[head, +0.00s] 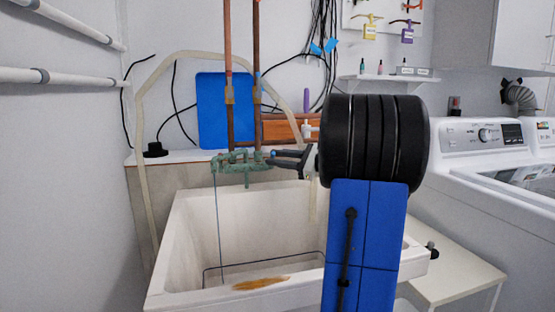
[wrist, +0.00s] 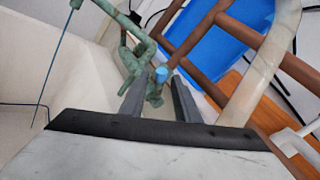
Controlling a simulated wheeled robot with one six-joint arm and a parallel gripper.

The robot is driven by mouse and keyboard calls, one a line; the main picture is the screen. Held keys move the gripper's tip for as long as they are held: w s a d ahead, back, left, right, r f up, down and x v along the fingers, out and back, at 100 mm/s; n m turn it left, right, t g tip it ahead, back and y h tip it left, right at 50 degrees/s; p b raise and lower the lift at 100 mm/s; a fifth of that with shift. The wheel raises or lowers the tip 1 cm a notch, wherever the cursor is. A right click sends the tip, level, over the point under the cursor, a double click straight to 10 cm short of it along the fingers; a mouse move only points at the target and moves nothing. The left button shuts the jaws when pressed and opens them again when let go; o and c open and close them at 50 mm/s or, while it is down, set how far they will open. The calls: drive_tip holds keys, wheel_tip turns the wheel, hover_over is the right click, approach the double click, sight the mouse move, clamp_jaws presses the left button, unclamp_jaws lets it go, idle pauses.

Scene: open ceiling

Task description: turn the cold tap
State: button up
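The green, corroded tap fixture (head: 238,161) sits at the back rim of the white sink, under two copper pipes. The cold tap's blue-capped handle (wrist: 161,75) shows in the wrist view, between the tips of my gripper's two fingers. My gripper (head: 276,158) reaches in from the right at tap height; in the wrist view its fingers (wrist: 160,88) are apart, with a gap around the handle. I cannot tell whether either finger touches it. My arm hides part of the sink's right side in the head view.
The white sink (head: 180,235) has a brown stain (head: 262,283) on its front rim. A pale hose (head: 142,160) loops behind the pipes. A blue panel (head: 222,110) leans at the back. A white washer (head: 465,160) and low table (head: 455,268) stand to the right.

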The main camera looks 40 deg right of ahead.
clamp_jaws()
drive_tip(key=shift+w+d+r+m+g, duration=0.1)
drive_tip(key=shift+w+r+m+g, duration=0.2)
drive_tip(key=shift+m+g, duration=0.2)
unclamp_jaws()
drive_tip(key=shift+s, duration=0.15)
drive_tip(key=v, duration=1.7)
drive_tip(key=shift+s, duration=0.15)
